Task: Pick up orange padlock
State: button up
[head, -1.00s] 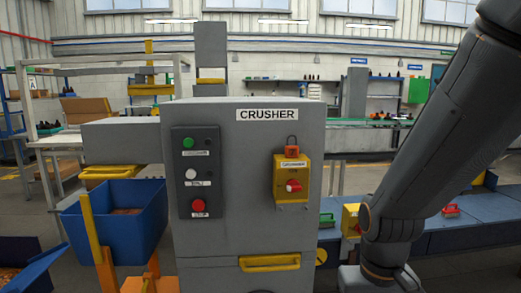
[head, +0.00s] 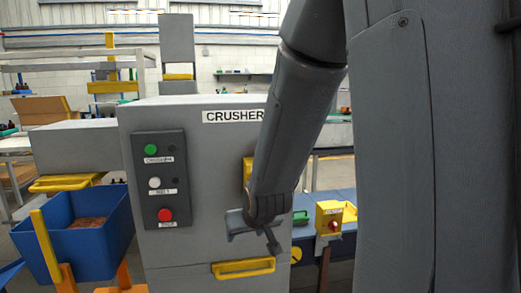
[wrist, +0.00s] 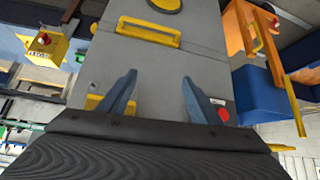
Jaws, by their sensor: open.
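The orange padlock cannot be made out now; my arm covers its place on the front of the grey crusher (head: 200,240). The yellow switch box (head: 247,170) there shows only a sliver beside my arm in the head view. A yellow patch that looks like this box (wrist: 97,103) shows by the left finger in the wrist view. My gripper (head: 254,238) is in front of the crusher, lower than the switch box. In the wrist view my gripper (wrist: 158,78) has its fingers spread, with nothing between them but the grey crusher front behind.
A button panel (head: 160,180) is left of my gripper, and a yellow handle (head: 244,268) is below it. A blue bin (head: 88,235) stands at the left. Another yellow box with a red knob (head: 335,216) is on the right, beside a green item (head: 300,217).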

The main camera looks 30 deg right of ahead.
jog(key=w+d+r+m+t+h+p, duration=0.1)
jog(key=w+d+r+t, duration=0.25)
jog(key=r, duration=0.25)
jog(key=w+d+r+t+h+p, duration=0.1)
jog(key=w+d+r+t+h, duration=0.1)
jog(key=w+d+r+t, duration=0.3)
jog(key=w+d+r+m+t+h, duration=0.1)
jog(key=d+r, duration=0.2)
jog(key=r, duration=0.5)
jog(key=shift+f+p+x, duration=0.15)
jog(key=shift+p+x, duration=0.3)
jog(key=shift+x, duration=0.7)
jog(key=shift+f+p+x, duration=0.15)
jog(key=shift+p+x, duration=0.35)
jog(key=shift+x, duration=0.6)
jog(key=shift+f+p+x, duration=0.2)
jog(key=shift+p+x, duration=0.25)
jog(key=shift+x, duration=0.7)
jog(key=c, duration=1.2)
jog(key=shift+r, duration=0.1)
notch_tip(320, 180, up, 18)
jog(key=b, duration=0.3)
